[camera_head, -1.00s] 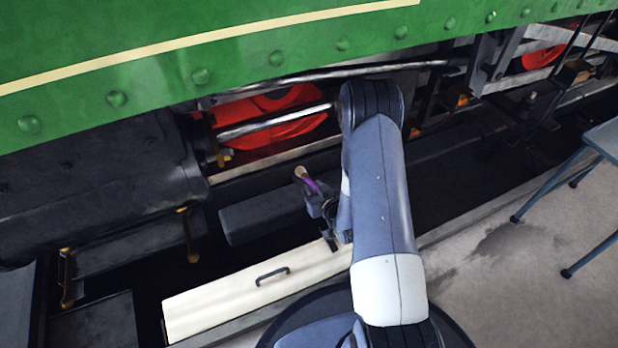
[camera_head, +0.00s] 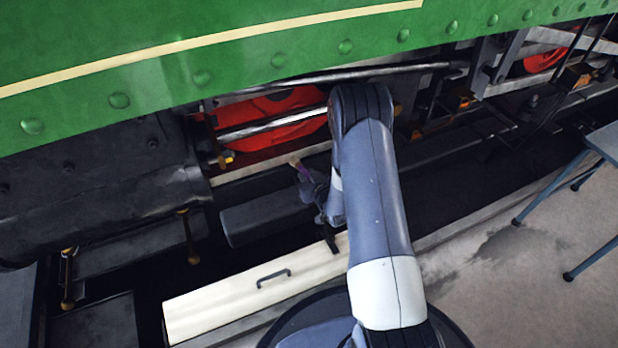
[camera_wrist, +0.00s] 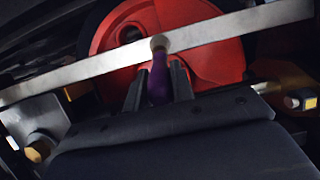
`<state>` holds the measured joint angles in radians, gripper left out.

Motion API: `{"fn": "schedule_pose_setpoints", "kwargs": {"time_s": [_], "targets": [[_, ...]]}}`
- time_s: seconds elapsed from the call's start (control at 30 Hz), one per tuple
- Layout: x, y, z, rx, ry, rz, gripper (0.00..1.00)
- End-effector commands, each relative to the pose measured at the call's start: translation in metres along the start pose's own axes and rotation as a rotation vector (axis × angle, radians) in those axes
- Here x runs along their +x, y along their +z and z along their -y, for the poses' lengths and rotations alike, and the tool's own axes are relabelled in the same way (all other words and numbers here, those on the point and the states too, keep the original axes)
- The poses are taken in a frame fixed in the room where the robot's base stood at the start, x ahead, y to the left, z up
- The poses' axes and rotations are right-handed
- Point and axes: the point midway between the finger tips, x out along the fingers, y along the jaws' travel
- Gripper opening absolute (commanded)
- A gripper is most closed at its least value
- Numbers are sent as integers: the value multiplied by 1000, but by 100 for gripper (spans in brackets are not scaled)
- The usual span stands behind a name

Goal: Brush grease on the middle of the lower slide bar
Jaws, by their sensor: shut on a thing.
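My gripper (camera_wrist: 158,76) is shut on a brush with a purple handle (camera_wrist: 158,84) and a pale tip. In the head view, the brush (camera_head: 301,170) points up and left from my gripper (camera_head: 313,184), towards the locomotive. The lower slide bar (camera_wrist: 90,70) is a pale, straight metal bar crossing the wrist view in front of a red wheel. The bar also shows in the head view (camera_head: 258,168), below the red wheel. The brush tip overlaps the middle of the bar in the wrist view; I cannot tell whether it touches. My arm hides the bar's right part in the head view.
A round rod (camera_head: 270,125) and an upper bar (camera_head: 335,76) lie above, under the green side panel (camera_head: 300,40). A dark cylinder block (camera_head: 90,185) stands left. A cream board with a handle (camera_head: 230,292) lies below. A small table (camera_head: 605,140) stands right.

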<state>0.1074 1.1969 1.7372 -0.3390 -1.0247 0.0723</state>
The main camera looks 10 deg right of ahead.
Motion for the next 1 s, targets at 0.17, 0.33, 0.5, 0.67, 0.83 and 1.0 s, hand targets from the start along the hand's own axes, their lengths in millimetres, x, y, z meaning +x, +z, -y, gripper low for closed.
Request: {"fn": "schedule_pose_setpoints", "kwargs": {"time_s": [0.17,0.33,0.5,0.67,0.83,1.0], "targets": [[0,0,0,0,0,0,1],[0,0,0,0,0,-1,1],[2,-1,0,-1,0,-1,1],[5,-2,0,-1,0,-1,1],[8,-3,0,-1,0,-1,1],[12,-4,0,-1,0,-1,1]]}}
